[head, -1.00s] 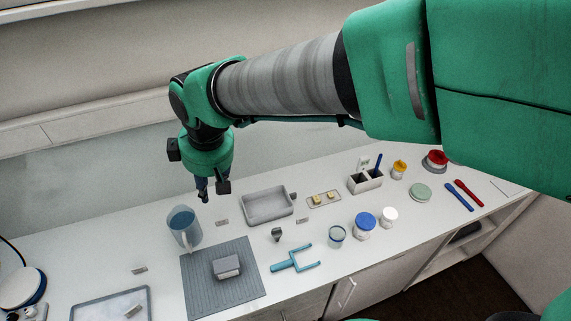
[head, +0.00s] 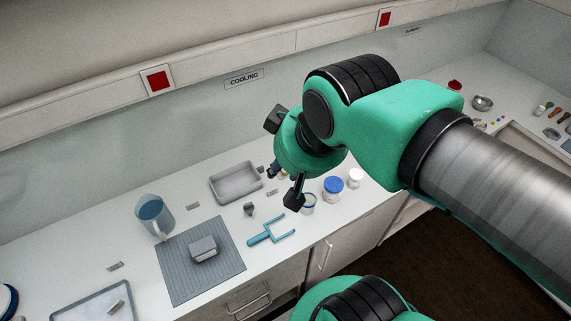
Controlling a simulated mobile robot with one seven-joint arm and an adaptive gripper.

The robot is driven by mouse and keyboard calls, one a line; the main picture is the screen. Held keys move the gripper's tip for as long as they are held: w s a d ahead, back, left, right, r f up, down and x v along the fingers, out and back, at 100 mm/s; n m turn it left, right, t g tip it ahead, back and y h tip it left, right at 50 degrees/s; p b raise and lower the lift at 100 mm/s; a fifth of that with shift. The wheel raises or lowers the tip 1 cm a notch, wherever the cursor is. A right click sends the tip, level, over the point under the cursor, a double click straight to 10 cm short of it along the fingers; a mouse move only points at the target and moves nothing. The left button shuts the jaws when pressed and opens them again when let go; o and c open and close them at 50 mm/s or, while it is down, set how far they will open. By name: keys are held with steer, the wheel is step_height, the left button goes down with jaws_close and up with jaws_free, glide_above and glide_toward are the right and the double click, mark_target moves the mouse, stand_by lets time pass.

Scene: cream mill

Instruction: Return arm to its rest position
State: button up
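My gripper (head: 273,172) is at the middle of the head view, at the end of my folded green arm. It hangs above the white counter (head: 190,193), in front of the part to the right of the grey tray. The fingers are small, dark and partly hidden by the wrist, so I cannot tell whether they are open or shut. No held object shows at them.
On the counter are a blue-topped jug (head: 153,213), a grey tray (head: 236,183), a grey block (head: 204,248) on a ribbed mat (head: 175,273), a blue fork-shaped tool (head: 268,234), and a blue-lidded jar (head: 333,189). Dark floor (head: 440,260) lies open at right.

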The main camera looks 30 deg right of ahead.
stand_by(0.3)
step_height(320, 180, down, 9)
steer(key=b, duration=0.9)
steer(key=shift+f, duration=0.2)
